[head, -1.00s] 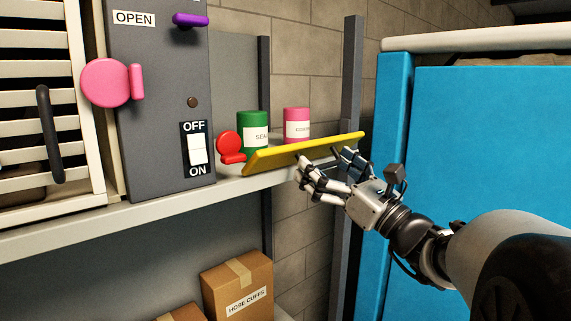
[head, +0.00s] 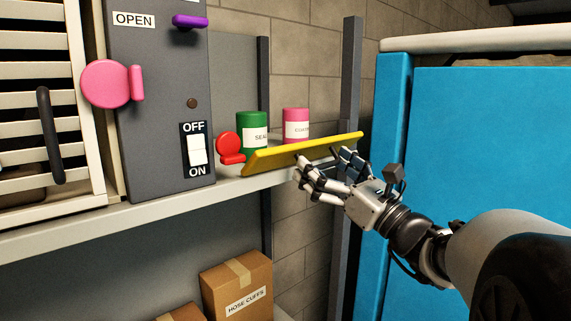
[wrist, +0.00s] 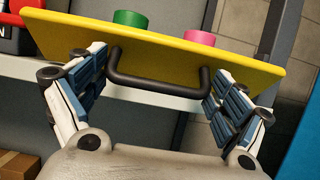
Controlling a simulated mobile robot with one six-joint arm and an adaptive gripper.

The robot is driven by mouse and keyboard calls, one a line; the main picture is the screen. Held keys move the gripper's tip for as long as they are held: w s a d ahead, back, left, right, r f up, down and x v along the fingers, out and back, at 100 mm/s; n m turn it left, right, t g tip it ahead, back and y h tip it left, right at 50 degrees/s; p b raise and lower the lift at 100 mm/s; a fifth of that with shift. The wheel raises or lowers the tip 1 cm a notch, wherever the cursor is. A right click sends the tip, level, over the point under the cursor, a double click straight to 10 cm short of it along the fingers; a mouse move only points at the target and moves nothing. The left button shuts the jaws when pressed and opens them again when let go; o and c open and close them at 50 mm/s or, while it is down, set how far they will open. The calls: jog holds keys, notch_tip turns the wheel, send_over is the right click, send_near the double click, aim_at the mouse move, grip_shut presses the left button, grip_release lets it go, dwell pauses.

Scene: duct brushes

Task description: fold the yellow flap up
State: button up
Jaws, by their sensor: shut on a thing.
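The yellow flap (head: 300,153) is hinged at the front of the shelf and leans outward at a slant, its right end higher in the head view. It also shows in the wrist view (wrist: 190,55), spanning the top. A black bar handle (wrist: 158,84) stands out from its face. The handle is hidden behind the fingers in the head view.
A green can (head: 252,132) and a pink can (head: 296,124) stand behind the flap. A red round knob (head: 229,146) is at its left end. A grey switch panel (head: 155,100) is left. A blue panel (head: 480,160) stands right, close to my arm.

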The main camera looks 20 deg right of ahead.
aim_at(320, 146)
jog(key=shift+r+p, duration=0.2)
jog(key=shift+p, duration=0.15)
jog(key=r+g+p, duration=0.1)
jog(key=p, duration=0.2)
jog(key=shift+w+r+p, duration=0.1)
jog(key=shift+r+p, duration=0.05)
jog(key=shift+p, duration=0.15)
jog(key=g+p, duration=0.1)
jog(key=r+g+h+p, duration=0.1)
jog(key=p, duration=0.3)
jog(key=shift+w+r+g, duration=0.2)
jog(key=shift+r+g, duration=0.05)
jog(key=shift+g, duration=0.15)
jog(key=shift+w+a+r+g+h+p, duration=0.15)
jog(key=shift+w+g+h+p, duration=0.2)
jog(key=shift+g+p, duration=0.6)
jog(key=shift+w+a+r+g+h+p, duration=0.15)
jog(key=shift+w+g+h+p, duration=0.15)
jog(key=shift+g, duration=0.4)
jog(key=shift+w+a+r+g+h+p, duration=0.15)
jog(key=shift+g+h, duration=0.2)
jog(key=shift+g, duration=0.3)
jog(key=shift+d, duration=0.1)
